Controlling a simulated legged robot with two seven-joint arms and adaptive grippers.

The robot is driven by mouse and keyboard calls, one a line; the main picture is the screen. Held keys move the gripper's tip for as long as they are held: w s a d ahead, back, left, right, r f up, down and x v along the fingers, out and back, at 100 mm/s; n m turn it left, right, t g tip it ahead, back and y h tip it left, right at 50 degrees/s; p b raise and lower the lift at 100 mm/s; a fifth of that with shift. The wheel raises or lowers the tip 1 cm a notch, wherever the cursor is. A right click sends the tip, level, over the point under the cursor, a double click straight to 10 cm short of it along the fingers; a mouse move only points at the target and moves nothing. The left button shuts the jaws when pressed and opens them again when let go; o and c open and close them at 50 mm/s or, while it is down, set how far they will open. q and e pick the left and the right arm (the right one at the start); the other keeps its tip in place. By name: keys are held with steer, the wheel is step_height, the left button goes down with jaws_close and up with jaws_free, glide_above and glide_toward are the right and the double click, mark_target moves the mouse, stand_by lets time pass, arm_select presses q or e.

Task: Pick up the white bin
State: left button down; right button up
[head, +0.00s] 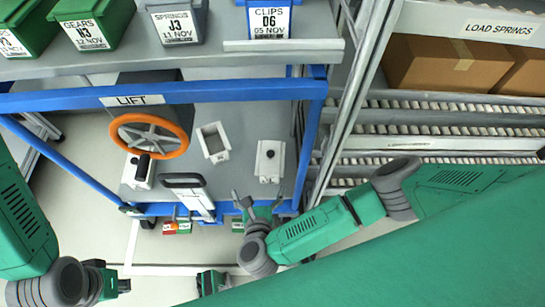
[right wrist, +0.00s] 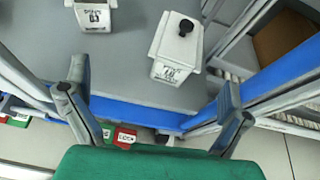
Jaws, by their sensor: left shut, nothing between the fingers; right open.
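My right gripper (head: 259,203) is open and empty at the deck's front edge, apart from both bins. My left gripper (head: 122,286) is shut and empty at the lower left, away from the bins.
The blue front rail (right wrist: 145,112) runs just beyond my right fingers. An orange handwheel (head: 150,135) and a black-handled white part (head: 188,190) stand left of the bins. Green and grey bins fill the upper shelf (head: 200,68). A roller rack (head: 430,145) with cardboard boxes stands right.

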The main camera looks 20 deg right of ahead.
mark_target(270, 167)
steer(key=w+d+f, duration=0.1)
steer(key=w, duration=0.1)
steer(key=w+d+f+m+h+b, duration=0.1)
steer(key=w+d+f, duration=0.1)
steer(key=w+d+f+m+b, duration=0.1)
steer(key=w, duration=0.2)
steer(key=shift+d+f+h, duration=0.2)
steer(key=shift+d+h, duration=0.1)
steer(key=shift+w+d+f+b, duration=0.2)
steer(key=shift+w+d+b, duration=0.2)
steer(key=shift+d, duration=0.15)
steer(key=b+x, duration=0.1)
steer(key=x, duration=0.2)
steer(key=shift+w+f+b, duration=0.15)
steer(key=shift+f+b, duration=0.05)
steer(key=shift+b, duration=0.1)
steer(key=shift+w+f, duration=0.1)
steer(key=shift+w, duration=0.4)
steer(key=shift+d, duration=0.15)
steer(key=shift+d, duration=0.1)
steer(key=c, duration=1.5)
